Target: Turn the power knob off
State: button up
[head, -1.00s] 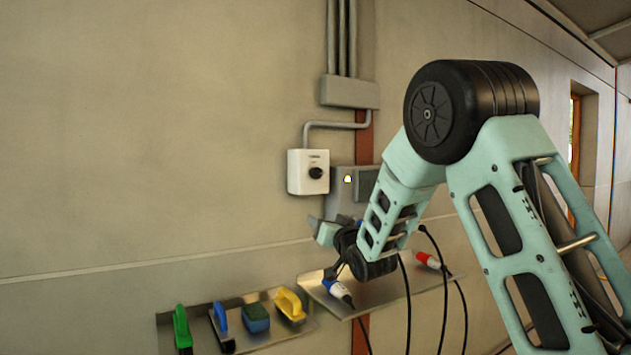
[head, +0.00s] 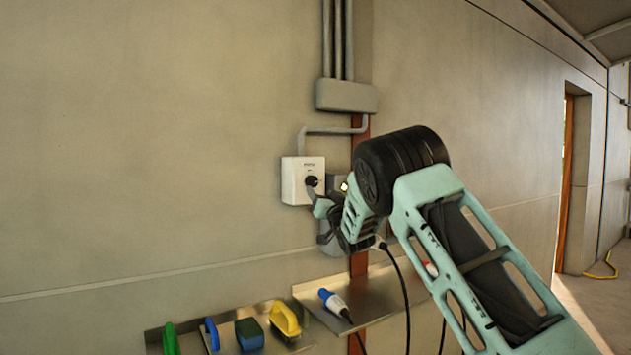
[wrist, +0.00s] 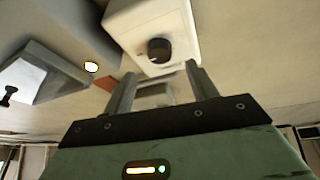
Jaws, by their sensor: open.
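The power knob (head: 311,181) is black and round, on the front of a white box (head: 290,184) fixed to the wall. In the wrist view the knob (wrist: 159,49) shows on the white box (wrist: 118,22), just beyond and between my two fingertips. My gripper (wrist: 162,72) is open with nothing between its fingers. In the head view my gripper (head: 314,198) is close in front of the box's lower right, at the knob. The fingers partly cover the area below the knob there. I cannot tell whether a finger touches the knob.
A grey box with a lit lamp (head: 344,186) is right of the white box, partly behind my arm. A lower left shelf holds several brushes and a sponge (head: 249,334). Cables hang near my arm.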

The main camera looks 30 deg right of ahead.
aim_at(313, 183)
jog(key=shift+p+x, duration=0.8)
jog(key=shift+x, duration=2)
jog(key=c, duration=1)
